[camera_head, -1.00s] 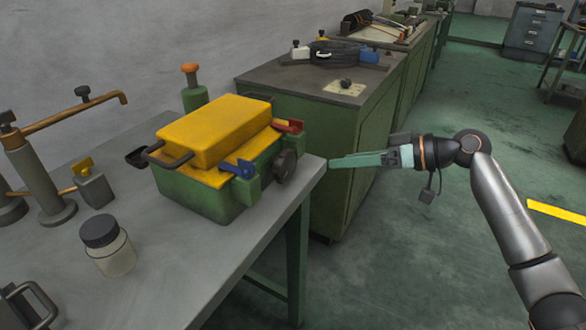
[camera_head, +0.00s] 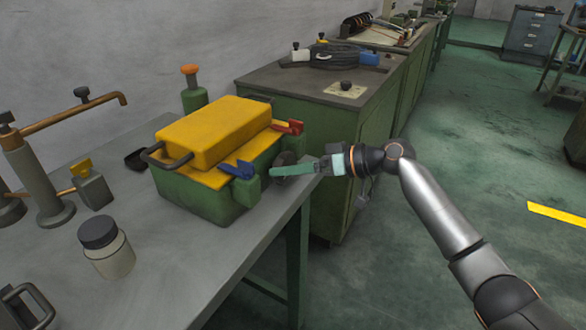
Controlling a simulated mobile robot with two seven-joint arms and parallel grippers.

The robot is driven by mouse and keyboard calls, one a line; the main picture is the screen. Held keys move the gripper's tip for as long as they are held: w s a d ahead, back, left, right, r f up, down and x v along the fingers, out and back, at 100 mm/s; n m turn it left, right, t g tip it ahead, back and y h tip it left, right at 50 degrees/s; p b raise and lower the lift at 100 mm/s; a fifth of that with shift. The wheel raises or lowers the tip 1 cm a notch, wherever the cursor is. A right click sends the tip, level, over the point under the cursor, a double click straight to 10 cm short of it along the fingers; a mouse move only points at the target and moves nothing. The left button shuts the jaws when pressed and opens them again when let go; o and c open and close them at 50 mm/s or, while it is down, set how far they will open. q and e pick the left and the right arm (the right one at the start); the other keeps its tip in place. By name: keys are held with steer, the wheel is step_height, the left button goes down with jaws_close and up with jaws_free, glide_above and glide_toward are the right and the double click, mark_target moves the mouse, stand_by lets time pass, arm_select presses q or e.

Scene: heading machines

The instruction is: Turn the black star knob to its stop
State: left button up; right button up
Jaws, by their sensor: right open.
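The black star knob (camera_head: 286,158) is on the right end of a green box with a yellow lid (camera_head: 215,132), which stands on the grey workbench. My right gripper (camera_head: 277,172) reaches in from the right with its green fingers at the knob. The fingers are open and hide the lower part of the knob. I cannot tell whether they touch it or which finger lies on which side. My left gripper is not in view.
Blue (camera_head: 238,169) and red (camera_head: 289,127) levers sit close to the knob. A lidded jar (camera_head: 106,247), a small block with a yellow top (camera_head: 91,186) and a copper pipe fixture (camera_head: 36,182) stand to the left.

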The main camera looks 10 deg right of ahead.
steer(key=c, duration=1.1)
steer(key=shift+m+y, duration=0.3)
steer(key=shift+m, duration=0.4)
steer(key=m+g+y, duration=0.1)
steer(key=m, duration=0.1)
steer(key=shift+m+y, duration=0.3)
steer(key=shift+m, duration=0.1)
steer(key=o, duration=1.1)
steer(key=shift+d, duration=0.15)
steer(key=v, duration=1.2)
steer(key=shift+p, duration=0.3)
